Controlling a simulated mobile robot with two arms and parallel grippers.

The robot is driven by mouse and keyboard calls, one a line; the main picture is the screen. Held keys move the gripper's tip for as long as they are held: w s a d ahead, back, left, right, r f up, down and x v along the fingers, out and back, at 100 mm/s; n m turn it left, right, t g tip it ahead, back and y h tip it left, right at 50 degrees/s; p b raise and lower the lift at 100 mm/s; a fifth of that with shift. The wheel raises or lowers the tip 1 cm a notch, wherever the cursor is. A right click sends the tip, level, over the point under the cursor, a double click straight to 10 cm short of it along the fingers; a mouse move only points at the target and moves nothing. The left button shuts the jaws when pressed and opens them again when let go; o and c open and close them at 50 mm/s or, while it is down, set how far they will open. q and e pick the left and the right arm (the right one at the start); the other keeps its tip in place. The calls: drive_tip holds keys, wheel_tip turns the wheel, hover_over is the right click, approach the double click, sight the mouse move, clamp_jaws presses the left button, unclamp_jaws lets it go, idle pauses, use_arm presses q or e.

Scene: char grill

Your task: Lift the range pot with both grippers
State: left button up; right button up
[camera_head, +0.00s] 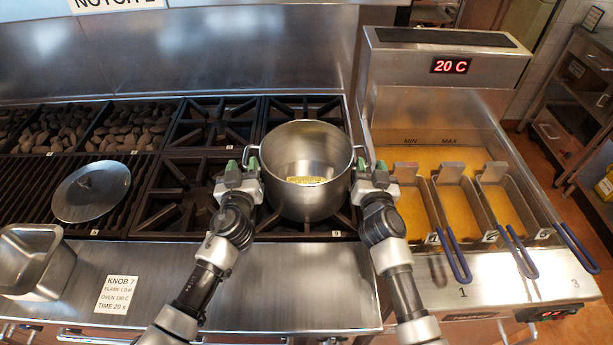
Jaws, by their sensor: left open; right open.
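The range pot (305,195) is a steel pot with a loop handle on each side. It stands upright on the burner grate at the right end of the range. Something small and yellowish lies inside it. My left gripper (245,168) is open at the pot's left handle (250,155). My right gripper (371,170) is open at the pot's right handle (362,157). The fingers partly hide both handles, and I cannot tell whether they touch them.
A fryer with several baskets (454,195) of yellow oil stands close on the right. A round lid (91,191) lies on the grill at left. A steel container (36,262) and a label card (118,294) are on the front ledge. Burner grates (180,192) left of the pot are empty.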

use_arm(q)
drive_tip(key=shift+w, duration=1.45)
use_arm(e)
drive_tip(key=shift+w, duration=1.4)
use_arm(q)
clamp_jaws()
use_arm(e)
clamp_jaws()
use_arm(q)
drive_tip(key=shift+r, duration=0.25)
use_arm(e)
drive_tip(key=shift+r, duration=0.25)
